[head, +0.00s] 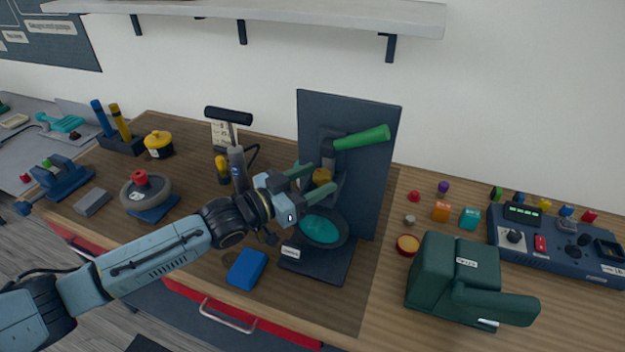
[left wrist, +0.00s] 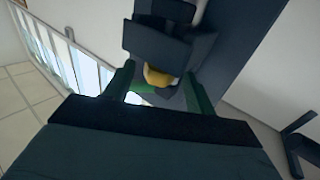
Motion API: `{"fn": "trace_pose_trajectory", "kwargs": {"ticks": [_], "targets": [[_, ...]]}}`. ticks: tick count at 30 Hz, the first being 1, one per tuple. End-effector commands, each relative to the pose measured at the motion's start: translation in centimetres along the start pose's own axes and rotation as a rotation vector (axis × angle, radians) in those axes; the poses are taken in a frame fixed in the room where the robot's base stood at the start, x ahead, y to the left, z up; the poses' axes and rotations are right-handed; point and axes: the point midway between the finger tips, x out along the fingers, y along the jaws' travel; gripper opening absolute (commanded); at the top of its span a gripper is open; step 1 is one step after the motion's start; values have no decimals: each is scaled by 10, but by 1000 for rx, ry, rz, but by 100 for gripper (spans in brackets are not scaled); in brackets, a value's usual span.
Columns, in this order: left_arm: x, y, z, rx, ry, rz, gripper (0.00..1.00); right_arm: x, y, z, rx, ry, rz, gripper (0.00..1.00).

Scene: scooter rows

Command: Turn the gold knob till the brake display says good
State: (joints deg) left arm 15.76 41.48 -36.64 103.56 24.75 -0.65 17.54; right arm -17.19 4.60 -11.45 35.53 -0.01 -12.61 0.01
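The gold knob (head: 321,177) sits on a dark fixture in front of an upright dark panel (head: 372,150), below a green lever (head: 362,137). My left gripper (head: 318,180) is at the knob. In the left wrist view the gold knob (left wrist: 158,77) lies between the two green fingers, which stand apart with a gap on the left side; contact cannot be told. A small display with green characters (head: 523,212) is on the blue console (head: 560,248) at the right; its text is too small to read, and I cannot tell if it is the brake display. My right gripper is not in view.
A teal round dish (head: 320,227) is below the gripper on the fixture's base. A pump (head: 237,165), a wheel (head: 146,193) and a blue block (head: 247,268) are near my left arm. A green machine (head: 450,272) and small coloured pieces stand at the right.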

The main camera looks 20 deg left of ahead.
Motion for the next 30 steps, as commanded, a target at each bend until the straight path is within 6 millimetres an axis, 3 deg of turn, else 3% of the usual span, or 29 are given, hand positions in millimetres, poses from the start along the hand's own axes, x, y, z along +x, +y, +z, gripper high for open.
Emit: {"fn": "trace_pose_trajectory", "kwargs": {"ticks": [10,21,30], "targets": [[-12,0,2,-2,-3,-1,56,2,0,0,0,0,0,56],[-79,1,3,-1,-5,0,56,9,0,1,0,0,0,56],[-119,0,2,-1,-4,-1,56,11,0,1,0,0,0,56]]}}
